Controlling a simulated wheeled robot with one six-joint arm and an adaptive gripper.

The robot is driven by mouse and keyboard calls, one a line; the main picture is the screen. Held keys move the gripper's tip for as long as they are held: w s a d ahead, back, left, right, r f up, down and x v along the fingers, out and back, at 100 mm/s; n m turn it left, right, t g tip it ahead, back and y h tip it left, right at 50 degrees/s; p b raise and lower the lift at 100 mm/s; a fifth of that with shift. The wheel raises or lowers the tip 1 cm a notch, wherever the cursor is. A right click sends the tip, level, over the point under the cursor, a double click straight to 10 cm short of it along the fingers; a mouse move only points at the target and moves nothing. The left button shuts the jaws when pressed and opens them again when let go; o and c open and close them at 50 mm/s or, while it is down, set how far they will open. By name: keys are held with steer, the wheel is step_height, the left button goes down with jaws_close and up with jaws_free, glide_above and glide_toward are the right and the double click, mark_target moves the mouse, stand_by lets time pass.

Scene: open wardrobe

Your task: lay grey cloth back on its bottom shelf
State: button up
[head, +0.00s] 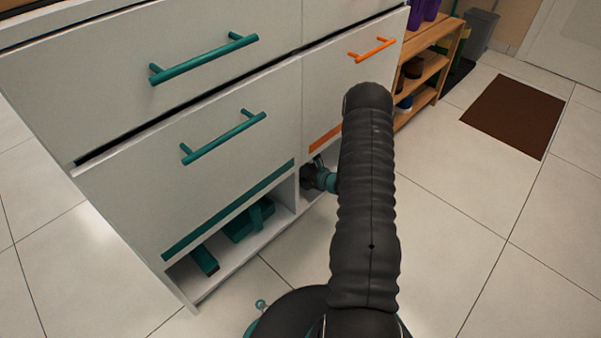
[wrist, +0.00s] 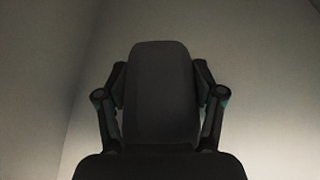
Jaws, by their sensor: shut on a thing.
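In the wrist view my gripper (wrist: 160,80) is shut on a dark grey, rounded slab, the grey cloth (wrist: 160,95), which stands up between the two fingers. Pale walls or surfaces surround it in dim light. In the head view my wrist reaches into the right bottom opening of the white cabinet, under the orange strip. The cloth and fingertips are hidden there by the cabinet front and my arm. The bottom shelf (head: 236,278) shows as a white board at floor level. Whether the cloth touches it cannot be told.
The left bottom compartment holds a teal box (head: 248,222) and a dark teal item (head: 205,262). A white divider (head: 287,195) stands between it and my wrist. Drawers with teal handles (head: 224,137) are above.

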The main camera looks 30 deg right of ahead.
steer(key=shift+f, duration=0.15)
steer(key=o, duration=1.2)
steer(key=shift+o, duration=0.2)
steer(key=shift+s+d+r, duration=0.1)
steer(key=shift+s+r, duration=0.2)
steer(key=p+v, duration=0.1)
steer(key=v, duration=1)
steer(key=shift+s, duration=0.15)
steer(key=shift+d+r, duration=0.1)
